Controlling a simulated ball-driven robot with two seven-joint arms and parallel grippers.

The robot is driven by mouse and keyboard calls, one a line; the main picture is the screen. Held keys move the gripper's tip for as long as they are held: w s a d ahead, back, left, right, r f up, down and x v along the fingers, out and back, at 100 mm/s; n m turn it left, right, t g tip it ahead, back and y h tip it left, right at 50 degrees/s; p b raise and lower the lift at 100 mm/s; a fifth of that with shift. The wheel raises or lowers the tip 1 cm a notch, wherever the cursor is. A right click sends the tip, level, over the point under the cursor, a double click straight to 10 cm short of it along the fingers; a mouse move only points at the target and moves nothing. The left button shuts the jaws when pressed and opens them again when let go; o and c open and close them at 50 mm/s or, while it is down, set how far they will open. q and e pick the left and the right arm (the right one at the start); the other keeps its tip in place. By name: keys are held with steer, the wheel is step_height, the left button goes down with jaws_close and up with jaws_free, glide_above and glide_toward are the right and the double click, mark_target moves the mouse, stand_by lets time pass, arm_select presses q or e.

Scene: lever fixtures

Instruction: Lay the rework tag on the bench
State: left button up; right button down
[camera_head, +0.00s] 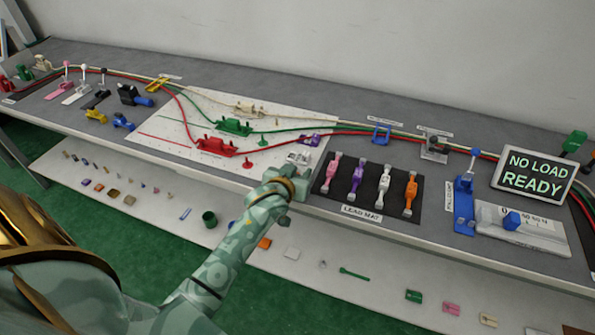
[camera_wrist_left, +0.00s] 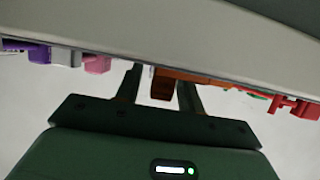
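My left gripper (camera_head: 283,190) is at the front edge of the bench (camera_head: 205,170), beside the left end of the lead mat (camera_head: 325,193). In the left wrist view its two fingers (camera_wrist_left: 160,85) stand apart. An orange-brown piece (camera_wrist_left: 163,88) shows between them and reaches past the right finger. It seems to lie beyond the fingers; contact cannot be made out. I cannot pick out a rework tag for sure in either view. My right gripper is not in view.
Pink, purple, white and orange leads lie on the mat. A white board (camera_head: 180,128) carries red (camera_head: 220,146) and green (camera_head: 235,126) fixtures. A blue lever fixture (camera_head: 465,195) and a "NO LOAD READY" sign (camera_head: 535,174) stand right. Small parts lie on the lower shelf (camera_head: 330,245).

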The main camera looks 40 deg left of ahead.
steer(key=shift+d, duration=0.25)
